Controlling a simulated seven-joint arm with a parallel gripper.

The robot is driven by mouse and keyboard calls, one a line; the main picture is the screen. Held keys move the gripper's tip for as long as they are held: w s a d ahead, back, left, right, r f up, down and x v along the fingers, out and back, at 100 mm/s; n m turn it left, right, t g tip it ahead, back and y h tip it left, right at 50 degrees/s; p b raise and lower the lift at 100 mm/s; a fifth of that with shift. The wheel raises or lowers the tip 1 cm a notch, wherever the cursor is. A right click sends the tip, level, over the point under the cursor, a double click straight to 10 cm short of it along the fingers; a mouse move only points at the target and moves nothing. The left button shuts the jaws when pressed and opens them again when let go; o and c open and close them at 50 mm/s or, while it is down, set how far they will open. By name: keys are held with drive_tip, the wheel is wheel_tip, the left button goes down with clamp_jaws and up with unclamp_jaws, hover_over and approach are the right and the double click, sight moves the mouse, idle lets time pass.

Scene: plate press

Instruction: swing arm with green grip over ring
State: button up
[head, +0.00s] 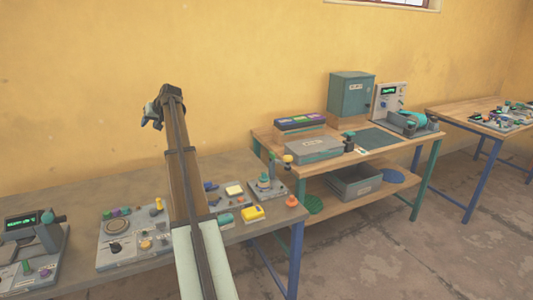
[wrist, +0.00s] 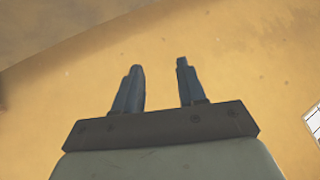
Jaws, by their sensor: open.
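My gripper (wrist: 161,66) is open and empty, its two dark blue fingers apart against the yellow wall in the wrist view. In the head view my gripper (head: 152,116) is raised well above the left table, near the wall. A small fixture (head: 266,187) with a grey base, a teal round part and a thin green-topped upright stands at the right end of that table. It may be the one with the swing arm and ring, but it is too small to tell. My gripper is far above and left of it, not touching it.
A control panel (head: 128,240) with knobs and a display device (head: 35,245) stand on the left table. A yellow block (head: 252,212) and an orange knob (head: 291,201) are near its right end. A workbench (head: 345,157) with grey bins and a teal cabinet (head: 351,94) stands further right.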

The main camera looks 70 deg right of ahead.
drive_tip(key=s+d+f+g+h, duration=0.1)
drive_tip(key=s+d+f+g, duration=0.1)
drive_tip(key=s+d, duration=0.7)
drive_tip(key=s+d+f+g, duration=0.1)
drive_tip(key=s+d, duration=0.5)
drive_tip(key=s, duration=0.8)
drive_tip(key=m+g, duration=0.1)
drive_tip(key=g, duration=0.2)
approach(272, 153)
drive_tip(key=x, duration=0.9)
drive_tip(key=shift+d+f, duration=0.1)
drive_tip(key=shift+d, duration=0.05)
drive_tip(key=shift+c, duration=0.4)
clamp_jaws()
